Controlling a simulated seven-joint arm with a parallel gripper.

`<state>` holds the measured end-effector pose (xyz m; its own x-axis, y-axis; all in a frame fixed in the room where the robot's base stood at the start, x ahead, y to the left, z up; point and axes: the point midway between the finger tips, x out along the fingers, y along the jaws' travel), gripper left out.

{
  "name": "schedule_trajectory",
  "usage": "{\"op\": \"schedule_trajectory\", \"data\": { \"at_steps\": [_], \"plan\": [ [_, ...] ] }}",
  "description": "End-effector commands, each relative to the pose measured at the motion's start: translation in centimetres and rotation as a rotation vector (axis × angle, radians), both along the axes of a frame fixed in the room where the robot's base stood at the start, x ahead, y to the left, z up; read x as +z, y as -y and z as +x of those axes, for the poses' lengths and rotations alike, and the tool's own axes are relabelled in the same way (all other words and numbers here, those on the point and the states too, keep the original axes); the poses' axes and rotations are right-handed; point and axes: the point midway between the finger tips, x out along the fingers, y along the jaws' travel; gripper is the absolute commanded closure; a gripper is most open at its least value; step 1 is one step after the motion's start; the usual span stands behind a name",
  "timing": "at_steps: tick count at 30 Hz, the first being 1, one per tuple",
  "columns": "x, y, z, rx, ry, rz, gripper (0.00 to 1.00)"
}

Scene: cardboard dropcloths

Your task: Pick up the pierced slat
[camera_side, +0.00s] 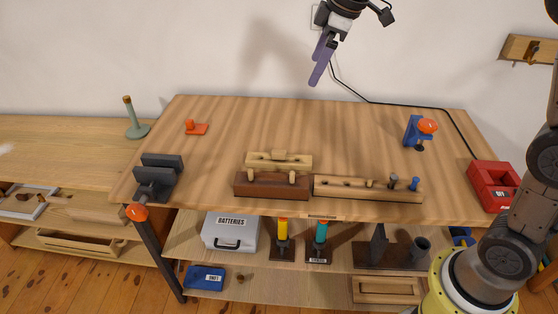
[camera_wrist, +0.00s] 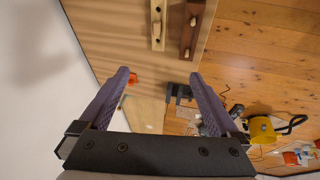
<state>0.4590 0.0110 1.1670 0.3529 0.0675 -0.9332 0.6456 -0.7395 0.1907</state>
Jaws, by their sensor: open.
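A long pale wooden slat (camera_side: 345,187) lies along the table's front edge. It looks pierced along its length, and several dark and blue pegs stand at its right part. A shorter pale wooden piece (camera_side: 262,163) with a raised block lies behind a dark brown bar (camera_side: 272,191) with two pale pegs. I cannot tell for sure which piece is the pierced slat. In the wrist view, a pale piece (camera_wrist: 157,12) and a dark bar (camera_wrist: 196,14) show at the top. My gripper (camera_side: 319,66) has purple fingers, open and empty (camera_wrist: 158,78), high above the table's back edge.
A dark vise (camera_side: 158,172) sits at the table's left edge. An orange piece (camera_side: 196,129), a blue clamp (camera_side: 412,130) and a red bin (camera_side: 492,182) stand around the table (camera_side: 320,130). Its middle is clear. A shelf below holds tools and a grey case (camera_side: 230,230).

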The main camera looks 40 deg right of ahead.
Motion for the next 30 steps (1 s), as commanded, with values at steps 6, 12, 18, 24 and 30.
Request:
{"op": "schedule_trajectory", "data": {
  "at_steps": [6,12,18,24,30],
  "plan": [
    [-7.7,0.1,7.7,0.056,-0.111,-0.004,0.03],
    [-15.0,0.2,10.7,0.052,-0.208,0.004,0.03],
    [-18.9,0.3,10.6,0.050,-0.272,0.007,0.03],
    [-22.1,0.0,10.7,0.050,-0.279,0.007,0.03],
    [-25.5,-0.3,11.1,0.050,-0.275,0.008,0.03]
  ]
}}
